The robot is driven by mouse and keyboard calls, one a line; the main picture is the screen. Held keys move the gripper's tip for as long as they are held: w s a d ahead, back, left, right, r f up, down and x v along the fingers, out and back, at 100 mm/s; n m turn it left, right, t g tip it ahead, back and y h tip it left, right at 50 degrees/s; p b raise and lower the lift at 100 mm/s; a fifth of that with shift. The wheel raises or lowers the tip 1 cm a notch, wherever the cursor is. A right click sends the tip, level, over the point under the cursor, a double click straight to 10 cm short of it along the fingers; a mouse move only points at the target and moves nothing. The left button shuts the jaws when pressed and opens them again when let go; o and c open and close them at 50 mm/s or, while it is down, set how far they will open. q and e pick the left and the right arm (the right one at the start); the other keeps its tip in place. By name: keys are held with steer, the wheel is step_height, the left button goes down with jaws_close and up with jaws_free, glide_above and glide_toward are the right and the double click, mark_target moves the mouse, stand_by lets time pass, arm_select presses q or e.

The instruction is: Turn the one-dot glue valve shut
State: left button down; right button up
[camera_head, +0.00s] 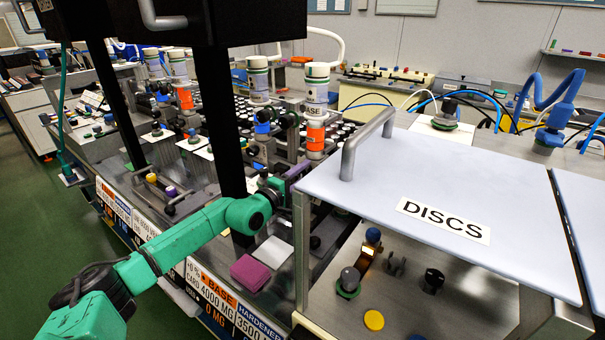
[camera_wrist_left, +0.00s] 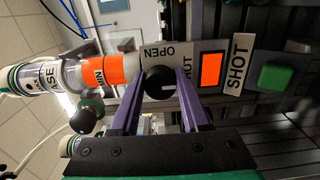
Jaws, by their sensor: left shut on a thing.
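The glue valve shows in the left wrist view as a round black knob (camera_wrist_left: 158,82) on a pale plate (camera_wrist_left: 128,62) lettered OPEN and SHUT. A short pale mark on the knob lies toward its right side, near the SHUT lettering, which is partly hidden. My left gripper (camera_wrist_left: 160,92) is shut on the knob, with one purple finger on each side. In the head view my left gripper (camera_head: 292,178) is at the dispenser below the BASE bottle (camera_head: 315,88), and the arm hides the knob. My right gripper is not in view.
Beside the valve are an orange lit panel (camera_wrist_left: 211,69), a SHOT label (camera_wrist_left: 238,64) and a green button (camera_wrist_left: 277,77). The DISCS cover (camera_head: 450,185) with its grey handle (camera_head: 367,140) stands close right of my gripper. A purple block (camera_head: 250,272) lies below the arm.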

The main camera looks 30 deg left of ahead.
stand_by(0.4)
arm_select(q)
steer(key=shift+c, duration=1.9)
jaws_free()
steer(key=shift+s, duration=0.45)
steer(key=s+a+p, duration=0.2)
steer(key=s+p, duration=0.1)
steer(key=s, duration=1)
steer(key=shift+s+p, duration=0.2)
steer(key=shift+p, duration=0.2)
